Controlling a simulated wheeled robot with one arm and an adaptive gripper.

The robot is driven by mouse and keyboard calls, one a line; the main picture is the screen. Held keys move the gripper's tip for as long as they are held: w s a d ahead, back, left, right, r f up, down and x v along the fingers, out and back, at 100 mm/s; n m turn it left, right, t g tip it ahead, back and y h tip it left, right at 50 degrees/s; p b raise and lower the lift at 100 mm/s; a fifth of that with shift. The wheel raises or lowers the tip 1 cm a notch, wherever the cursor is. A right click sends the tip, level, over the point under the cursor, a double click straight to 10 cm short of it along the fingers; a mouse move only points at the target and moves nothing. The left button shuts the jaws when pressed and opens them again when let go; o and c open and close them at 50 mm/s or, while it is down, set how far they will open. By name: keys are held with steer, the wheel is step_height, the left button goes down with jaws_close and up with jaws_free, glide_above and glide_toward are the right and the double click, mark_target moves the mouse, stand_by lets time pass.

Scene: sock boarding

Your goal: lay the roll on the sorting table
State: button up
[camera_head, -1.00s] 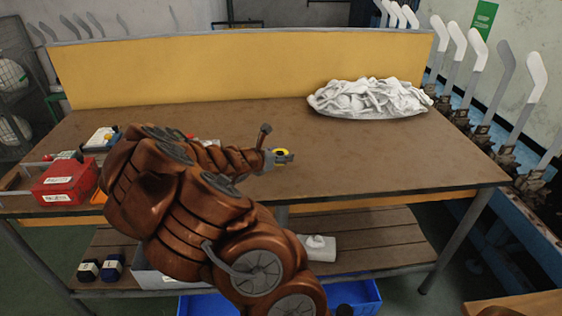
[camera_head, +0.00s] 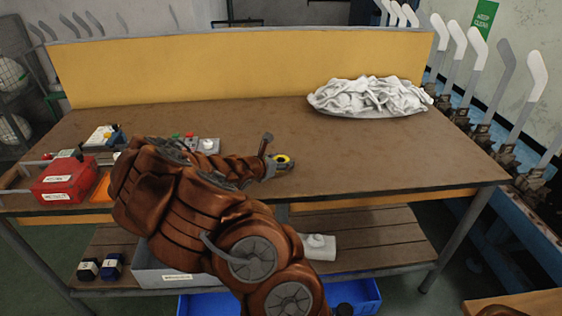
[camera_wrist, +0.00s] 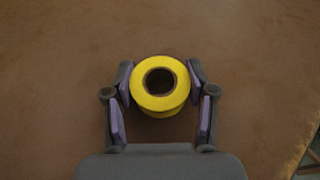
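A yellow roll (camera_wrist: 160,98) of tape sits between the fingertips of my gripper (camera_wrist: 160,84), with its round hole facing the wrist camera. The purple finger pads meet it on both sides, so the gripper is shut on it.
A pile of white socks (camera_head: 368,97) lies at the back right of the table. A red box (camera_head: 66,180) and an orange tray (camera_head: 101,187) are at the left. A yellow panel (camera_head: 240,68) closes the back.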

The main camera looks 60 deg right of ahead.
steer(key=o, duration=0.4)
steer(key=shift+r, duration=0.2)
steer(key=shift+p+v, duration=0.3)
steer(key=shift+v, duration=5.7)
steer(key=shift+a, duration=0.1)
